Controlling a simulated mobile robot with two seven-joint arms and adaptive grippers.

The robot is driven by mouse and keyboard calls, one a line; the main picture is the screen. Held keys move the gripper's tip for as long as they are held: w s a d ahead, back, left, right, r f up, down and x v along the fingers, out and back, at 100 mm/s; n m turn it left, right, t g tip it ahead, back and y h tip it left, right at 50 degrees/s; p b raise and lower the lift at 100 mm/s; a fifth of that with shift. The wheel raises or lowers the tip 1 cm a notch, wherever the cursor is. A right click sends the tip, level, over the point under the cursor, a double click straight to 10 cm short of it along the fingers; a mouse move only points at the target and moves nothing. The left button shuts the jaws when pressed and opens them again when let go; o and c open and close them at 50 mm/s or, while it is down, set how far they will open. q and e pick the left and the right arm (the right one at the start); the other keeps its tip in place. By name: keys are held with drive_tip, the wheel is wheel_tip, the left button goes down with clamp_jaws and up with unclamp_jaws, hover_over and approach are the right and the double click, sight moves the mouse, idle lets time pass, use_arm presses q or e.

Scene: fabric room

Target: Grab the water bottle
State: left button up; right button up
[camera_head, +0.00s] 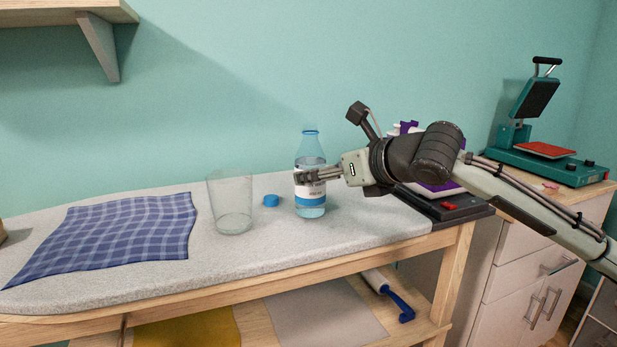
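The water bottle (311,208) is clear with a blue-and-white label, and it stands upright on the grey padded table top (270,250). Its neck is open, and a blue cap (270,200) lies on the table to its left. My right gripper (305,178) comes in from the right at the bottle's mid-height. Finger parts cross in front of the bottle and cover part of it. Whether another finger is behind the bottle, and whether the fingers press on it, cannot be told. My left gripper is not in view.
An empty clear glass (231,207) stands left of the cap. A blue checked cloth (110,235) lies at the left. A black-based machine (455,212), partly hidden by my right arm, sits at the table's right end. A teal heat press (540,160) stands on the cabinet beyond.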

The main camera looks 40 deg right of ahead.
drive_tip(key=p+x, duration=0.1)
drive_tip(key=x, duration=0.3)
drive_tip(key=shift+w+a, duration=0.1)
drive_tip(key=shift+w, duration=0.15)
drive_tip(key=shift+w+f, duration=0.25)
drive_tip(key=shift+w, duration=0.1)
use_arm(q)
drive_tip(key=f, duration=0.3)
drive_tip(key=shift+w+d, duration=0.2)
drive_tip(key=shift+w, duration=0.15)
use_arm(e)
drive_tip(key=shift+c, duration=0.6)
drive_tip(key=shift+r, duration=0.1)
drive_tip(key=c, duration=1.5)
